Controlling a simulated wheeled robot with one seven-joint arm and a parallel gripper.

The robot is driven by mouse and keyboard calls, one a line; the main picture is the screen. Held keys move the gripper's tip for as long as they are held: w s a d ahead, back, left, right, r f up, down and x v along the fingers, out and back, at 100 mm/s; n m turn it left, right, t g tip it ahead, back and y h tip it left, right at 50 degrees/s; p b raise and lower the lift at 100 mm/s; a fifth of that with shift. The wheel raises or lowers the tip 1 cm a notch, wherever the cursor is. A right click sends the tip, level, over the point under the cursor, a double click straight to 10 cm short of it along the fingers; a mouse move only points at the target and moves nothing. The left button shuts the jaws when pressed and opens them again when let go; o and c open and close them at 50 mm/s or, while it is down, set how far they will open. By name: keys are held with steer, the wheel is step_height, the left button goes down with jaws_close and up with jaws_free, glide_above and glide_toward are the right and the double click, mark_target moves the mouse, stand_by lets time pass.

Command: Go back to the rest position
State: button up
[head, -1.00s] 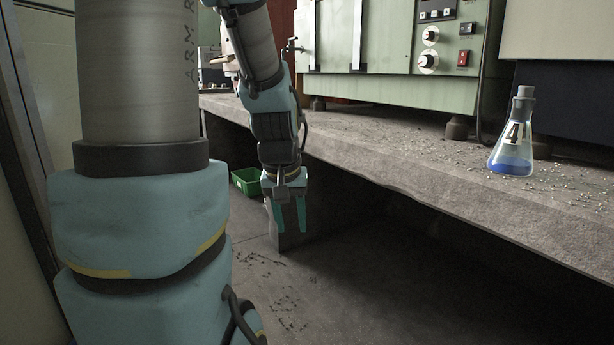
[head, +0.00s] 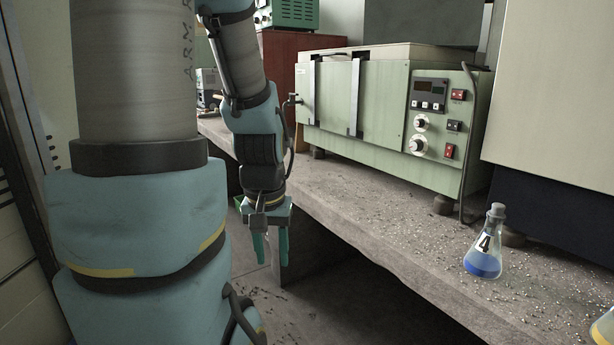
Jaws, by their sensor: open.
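My gripper (head: 270,262) hangs at the end of my arm, pointing down. Its two teal fingers are apart with nothing between them. It is left of the concrete bench's (head: 375,222) front edge, with its fingertips below the bench top in the picture. My arm's large links fill the left of the view.
A stoppered flask of blue liquid marked 4 (head: 484,246) stands on the bench at right. Part of a yellow-liquid flask (head: 604,328) shows at the lower right corner. A green control-panel unit (head: 380,110) stands at the back. Small grains litter the bench top.

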step_height(320, 180, up, 16)
steer(key=p, duration=1.3)
steer(key=shift+f, duration=0.1)
